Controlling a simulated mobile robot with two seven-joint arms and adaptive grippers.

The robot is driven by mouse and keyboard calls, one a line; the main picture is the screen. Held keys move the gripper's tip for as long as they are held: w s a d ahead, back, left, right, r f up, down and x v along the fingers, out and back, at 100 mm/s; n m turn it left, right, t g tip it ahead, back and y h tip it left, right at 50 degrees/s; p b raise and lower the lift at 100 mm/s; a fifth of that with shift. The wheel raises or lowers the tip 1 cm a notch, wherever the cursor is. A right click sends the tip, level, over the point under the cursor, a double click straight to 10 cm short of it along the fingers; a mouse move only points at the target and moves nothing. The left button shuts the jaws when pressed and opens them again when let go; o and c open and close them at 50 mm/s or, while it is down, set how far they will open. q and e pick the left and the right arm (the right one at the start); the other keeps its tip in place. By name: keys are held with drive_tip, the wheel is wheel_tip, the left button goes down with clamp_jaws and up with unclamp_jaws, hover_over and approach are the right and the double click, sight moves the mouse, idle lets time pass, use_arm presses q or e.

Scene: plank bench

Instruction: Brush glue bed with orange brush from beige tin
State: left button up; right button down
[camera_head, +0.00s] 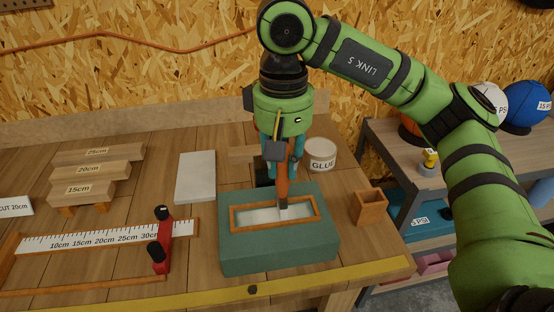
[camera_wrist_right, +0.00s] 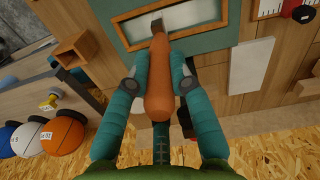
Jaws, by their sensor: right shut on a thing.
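My right gripper (camera_head: 284,165) is shut on the orange brush (camera_head: 282,187), which it holds upright, bristles down. The brush tip is over the right part of the pale glue bed (camera_head: 262,215), at or just above its surface; I cannot tell if it touches. The bed is framed in orange-brown wood on a green block (camera_head: 280,257). In the right wrist view the brush (camera_wrist_right: 158,75) sits between both fingers (camera_wrist_right: 155,80), its dark tip over the bed. A beige tin labelled GLUE (camera_head: 320,155) stands behind the block, to the right. My left gripper is not in view.
A small wooden box (camera_head: 369,206) stands right of the block. A white board (camera_head: 196,177) lies to its left, with a ruler jig (camera_head: 95,238) and red clamp (camera_head: 160,248) further left. Labelled planks (camera_head: 95,172) are at the back left. Shelving with balls (camera_head: 527,103) stands right.

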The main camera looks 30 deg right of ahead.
drive_tip(key=shift+s+d, duration=0.2)
drive_tip(key=shift+d, duration=0.45)
drive_tip(key=shift+s+d, duration=0.25)
drive_tip(key=shift+d, duration=0.45)
drive_tip(key=shift+s+d, duration=0.2)
drive_tip(key=shift+d, duration=0.45)
wheel_tip(320, 180, up, 8)
drive_tip(key=p, duration=0.8)
drive_tip(key=shift+w, duration=0.1)
